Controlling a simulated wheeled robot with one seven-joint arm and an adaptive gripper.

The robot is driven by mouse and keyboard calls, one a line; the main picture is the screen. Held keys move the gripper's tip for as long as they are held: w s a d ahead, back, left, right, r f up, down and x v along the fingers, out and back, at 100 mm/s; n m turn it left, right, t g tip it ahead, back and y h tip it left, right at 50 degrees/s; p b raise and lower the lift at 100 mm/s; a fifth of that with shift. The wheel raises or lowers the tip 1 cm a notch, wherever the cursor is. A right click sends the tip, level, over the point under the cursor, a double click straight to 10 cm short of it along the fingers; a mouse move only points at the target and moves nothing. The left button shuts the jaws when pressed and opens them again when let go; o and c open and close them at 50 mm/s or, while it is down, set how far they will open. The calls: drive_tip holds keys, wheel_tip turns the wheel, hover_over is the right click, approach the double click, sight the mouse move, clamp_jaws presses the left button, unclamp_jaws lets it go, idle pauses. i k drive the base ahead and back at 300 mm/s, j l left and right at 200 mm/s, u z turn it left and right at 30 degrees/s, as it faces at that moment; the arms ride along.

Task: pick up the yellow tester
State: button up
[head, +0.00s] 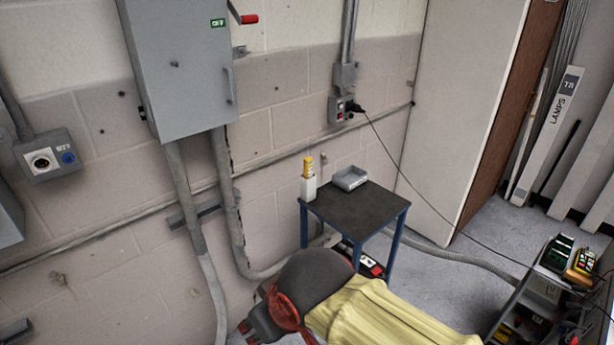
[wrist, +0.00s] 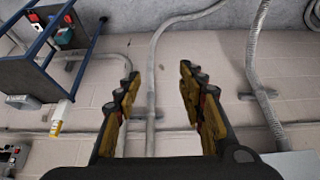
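A slim yellow tester (head: 308,166) stands upright in a white holder (head: 308,188) at the back left corner of a small dark-topped table (head: 355,213). In the wrist view, which looks upside down, the yellow tester (wrist: 56,128) shows at the left, below the table edge. My gripper (wrist: 160,100) is open and empty, with bare wall and conduit between its fingers. In the head view my gripper (head: 256,325) is low, in front of and left of the table, well apart from the tester. Its fingers are partly cut off there.
A grey tray (head: 349,178) sits beside the holder. A red and black item (head: 371,264) lies under the tabletop. A grey cabinet (head: 180,65) and conduits line the wall. A cart (head: 541,290) at right carries a yellow meter (head: 583,262). A black cable crosses to it.

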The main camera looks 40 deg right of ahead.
sight(308, 162)
drive_tip(key=i+l, duration=0.5)
drive_tip(key=i+l+z, duration=0.15)
drive_tip(key=i+l, duration=0.35)
drive_tip(key=i, duration=0.15)
